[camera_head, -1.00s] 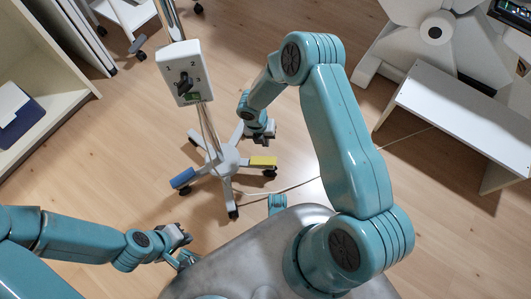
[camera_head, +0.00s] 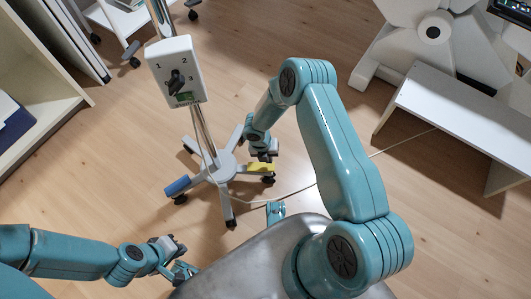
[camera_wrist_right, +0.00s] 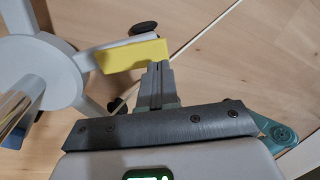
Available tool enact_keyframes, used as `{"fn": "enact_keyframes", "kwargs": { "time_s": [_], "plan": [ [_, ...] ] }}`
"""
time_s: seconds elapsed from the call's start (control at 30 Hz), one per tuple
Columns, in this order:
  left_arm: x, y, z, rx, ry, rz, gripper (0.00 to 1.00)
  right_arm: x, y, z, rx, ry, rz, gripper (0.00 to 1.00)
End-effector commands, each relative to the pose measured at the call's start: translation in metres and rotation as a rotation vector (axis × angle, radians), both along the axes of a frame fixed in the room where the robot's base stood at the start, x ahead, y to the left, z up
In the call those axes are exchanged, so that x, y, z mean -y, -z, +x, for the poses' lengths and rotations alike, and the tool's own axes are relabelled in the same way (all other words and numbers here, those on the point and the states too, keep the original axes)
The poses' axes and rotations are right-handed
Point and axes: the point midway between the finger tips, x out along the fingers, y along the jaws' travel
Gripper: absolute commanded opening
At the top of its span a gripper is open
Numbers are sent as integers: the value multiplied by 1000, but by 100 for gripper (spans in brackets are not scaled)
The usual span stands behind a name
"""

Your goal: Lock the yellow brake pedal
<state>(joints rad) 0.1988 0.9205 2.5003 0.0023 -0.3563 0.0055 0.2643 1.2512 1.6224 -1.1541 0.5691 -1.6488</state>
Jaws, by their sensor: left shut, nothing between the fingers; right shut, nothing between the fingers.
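The yellow brake pedal (camera_head: 261,168) sits on the end of one leg of a wheeled stand (camera_head: 228,166), low over the floor. In the right wrist view the yellow pedal (camera_wrist_right: 133,54) lies just beyond the fingertips of my right gripper (camera_wrist_right: 159,66). The fingers are shut and empty, and their tips overlap the pedal's near edge; I cannot tell whether they touch it. In the head view my right gripper (camera_head: 264,153) is at the pedal and hides part of it. My left gripper (camera_head: 184,265) is shut and empty at the lower left, away from the stand.
A blue pedal (camera_head: 178,186) is on another leg of the stand. A white control box (camera_head: 174,70) with a black knob is on its pole. A thin cable (camera_head: 300,190) crosses the floor. A white bench (camera_head: 465,120) stands right, shelves (camera_head: 30,80) left.

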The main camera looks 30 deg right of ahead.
Motion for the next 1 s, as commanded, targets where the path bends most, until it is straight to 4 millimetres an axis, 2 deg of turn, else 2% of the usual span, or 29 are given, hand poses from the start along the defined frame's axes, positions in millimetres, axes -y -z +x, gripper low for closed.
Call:
{"fn": "enact_keyframes", "kwargs": {
  "time_s": [0.03,0.1,0.3,0.77,1.0],
  "plan": [
    [-1,9,1,2,-4,0,0,1,15,-1,-1,-1,1,0],
    [-2,13,2,3,-8,2,0,3,24,-1,1,0,1,0],
    [-3,19,7,21,-12,5,0,6,40,-4,2,1,0,0],
    [-3,19,9,25,-12,6,0,8,41,-4,3,1,2,0],
    [-4,21,9,27,-12,6,0,21,43,-4,21,3,34,0]
  ]
}}
